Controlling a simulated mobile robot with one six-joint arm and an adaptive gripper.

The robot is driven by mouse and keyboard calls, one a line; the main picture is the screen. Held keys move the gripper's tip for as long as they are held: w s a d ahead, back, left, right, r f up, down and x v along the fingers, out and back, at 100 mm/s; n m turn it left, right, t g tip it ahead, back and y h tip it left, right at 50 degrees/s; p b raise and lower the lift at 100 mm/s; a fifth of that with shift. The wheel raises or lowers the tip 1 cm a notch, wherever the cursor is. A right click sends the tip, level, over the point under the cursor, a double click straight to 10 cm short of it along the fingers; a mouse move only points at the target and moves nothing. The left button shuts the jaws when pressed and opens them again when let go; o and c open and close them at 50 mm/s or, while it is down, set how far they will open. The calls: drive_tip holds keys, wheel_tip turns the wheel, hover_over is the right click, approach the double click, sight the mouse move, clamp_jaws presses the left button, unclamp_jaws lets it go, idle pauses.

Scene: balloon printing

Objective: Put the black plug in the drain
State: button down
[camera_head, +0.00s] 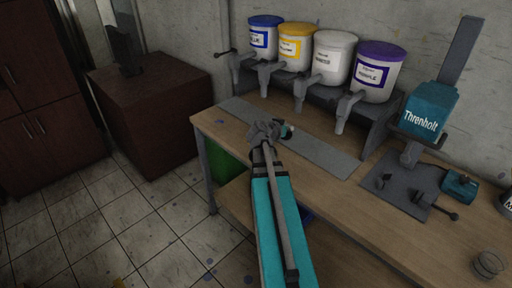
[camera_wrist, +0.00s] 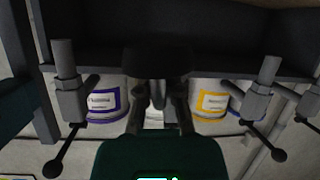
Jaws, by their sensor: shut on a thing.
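My gripper (camera_head: 287,131) is over the front part of the worktop, near the grey strip (camera_head: 325,155) below the taps. In the wrist view its fingers (camera_wrist: 158,92) are shut on a dark, broad, rounded thing (camera_wrist: 158,62), which looks like the black plug. In the head view my arm and wrist mostly hide what I hold. I cannot make out a drain opening in either view.
Blue, yellow, white and purple-lidded buckets (camera_head: 378,72) stand on a grey rack with taps (camera_head: 345,110) over the strip. A teal Threnholt machine (camera_head: 425,112) stands on the right. A green bin (camera_head: 226,165) is under the table (camera_head: 375,190). Tiled floor is left.

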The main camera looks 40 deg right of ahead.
drive_tip(key=w+a+m+g, duration=0.1)
drive_tip(key=w+a+m, duration=0.1)
drive_tip(key=w+a, duration=0.2)
drive_tip(key=shift+a+m, duration=0.3)
drive_tip(key=shift+a, duration=0.25)
drive_tip(key=shift+w+f, duration=0.15)
drive_tip(key=shift+w, duration=0.05)
drive_tip(key=w+f+b, duration=0.3)
drive_tip(key=w, duration=0.1)
drive_tip(key=w+f+b, duration=0.3)
drive_tip(key=w, duration=0.1)
drive_tip(key=w+f+b, duration=0.3)
drive_tip(key=w, duration=0.2)
drive_tip(key=shift+d, duration=0.3)
drive_tip(key=shift+w+f+b, duration=0.45)
drive_tip(key=shift+f+b, duration=0.35)
drive_tip(key=shift+b, duration=0.2)
drive_tip(key=shift+s+f+b, duration=0.1)
drive_tip(key=shift+f+b, duration=1.1)
